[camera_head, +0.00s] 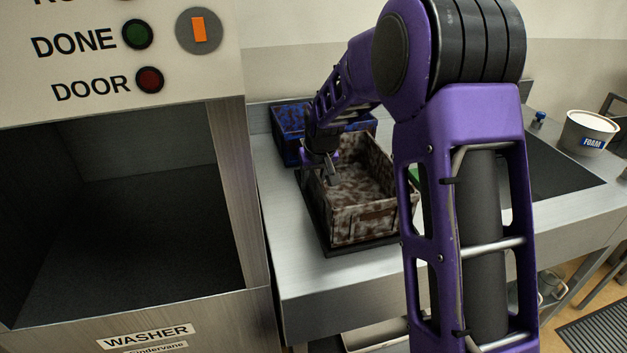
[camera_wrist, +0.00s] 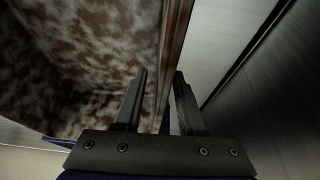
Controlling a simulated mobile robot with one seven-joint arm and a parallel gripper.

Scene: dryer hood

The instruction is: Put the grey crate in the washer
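The crate (camera_head: 365,218), mottled brown over pale grey, stands upright and looks empty on the steel counter beside the washer. My gripper (camera_head: 331,180) is at its left wall. In the wrist view, my gripper (camera_wrist: 160,88) has its fingers apart, one inside the crate and one outside. The crate wall (camera_wrist: 172,50) runs between them, with a gap visible beside the inner finger. The washer (camera_head: 258,215) is at the left with its dark chamber open to view. Its DONE lamp (camera_head: 138,34) is green and its DOOR lamp (camera_head: 149,80) dark red.
A dark mat or tray (camera_head: 335,250) lies under the crate. A blue speckled crate (camera_head: 288,125) stands behind it. A bit of something green shows behind my arm. A white FOAM tub (camera_head: 590,128) stands at the right. Bare counter (camera_head: 290,230) lies between crate and washer.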

